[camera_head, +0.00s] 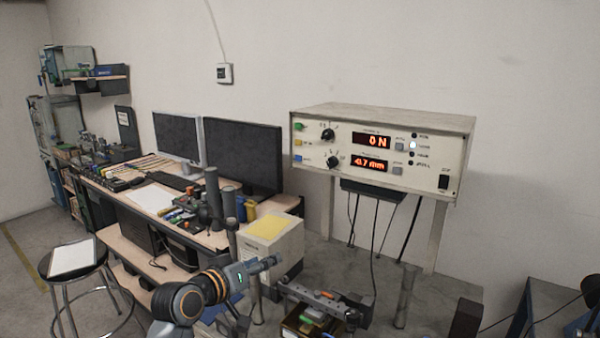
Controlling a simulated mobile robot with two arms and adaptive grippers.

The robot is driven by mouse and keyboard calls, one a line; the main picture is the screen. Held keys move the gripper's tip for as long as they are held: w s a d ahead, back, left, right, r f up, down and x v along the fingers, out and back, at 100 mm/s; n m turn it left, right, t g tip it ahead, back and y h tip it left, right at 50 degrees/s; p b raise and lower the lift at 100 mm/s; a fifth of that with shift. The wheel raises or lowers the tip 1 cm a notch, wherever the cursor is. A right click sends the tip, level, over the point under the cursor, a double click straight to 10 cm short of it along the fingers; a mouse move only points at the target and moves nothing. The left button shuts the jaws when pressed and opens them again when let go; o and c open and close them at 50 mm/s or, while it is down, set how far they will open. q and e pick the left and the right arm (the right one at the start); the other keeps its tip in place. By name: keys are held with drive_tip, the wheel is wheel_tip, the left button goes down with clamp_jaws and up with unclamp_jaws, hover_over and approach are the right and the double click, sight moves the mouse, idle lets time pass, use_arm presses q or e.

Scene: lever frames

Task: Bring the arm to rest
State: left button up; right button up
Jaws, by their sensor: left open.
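My left arm (186,302) comes in from the bottom, left of centre, with dark links and orange rings. A small green light shows near its wrist. My left gripper (268,263) points right, in front of the cream box (272,246) with a yellow top. It is open, with nothing seen between its fingers, which look small here. My right gripper is not in view.
A dark bench fixture (322,301) sits just right of and below the gripper. A cluttered desk with monitors (240,155) and a stool (72,262) are left.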

use_arm(q)
drive_tip(key=s+a+f+m+g+y, duration=0.1)
drive_tip(key=s+a+f+g+y, duration=0.15)
drive_tip(key=s+f, duration=0.7)
drive_tip(key=s+a+f+g+y, duration=0.2)
drive_tip(key=s+a+f, duration=0.1)
drive_tip(key=s+f, duration=0.65)
drive_tip(key=s+a+f+g+y, duration=0.2)
drive_tip(key=s+a+f, duration=0.1)
drive_tip(key=s, duration=0.8)
drive_tip(key=s+a+f+g+y, duration=0.1)
drive_tip(key=s+a+f+g, duration=0.25)
drive_tip(key=s, duration=0.75)
wheel_tip(320, 180, down, 31)
drive_tip(key=s+m+b, duration=0.1)
drive_tip(key=s+b, duration=0.1)
drive_tip(key=b, duration=0.2)
drive_tip(key=s+a+f+g+b, duration=0.1)
drive_tip(key=s+a+f+b, duration=0.2)
drive_tip(key=s+f, duration=1.3)
wheel_tip(320, 180, down, 3)
drive_tip(key=shift+r+g, duration=0.15)
drive_tip(key=shift+g, duration=0.25)
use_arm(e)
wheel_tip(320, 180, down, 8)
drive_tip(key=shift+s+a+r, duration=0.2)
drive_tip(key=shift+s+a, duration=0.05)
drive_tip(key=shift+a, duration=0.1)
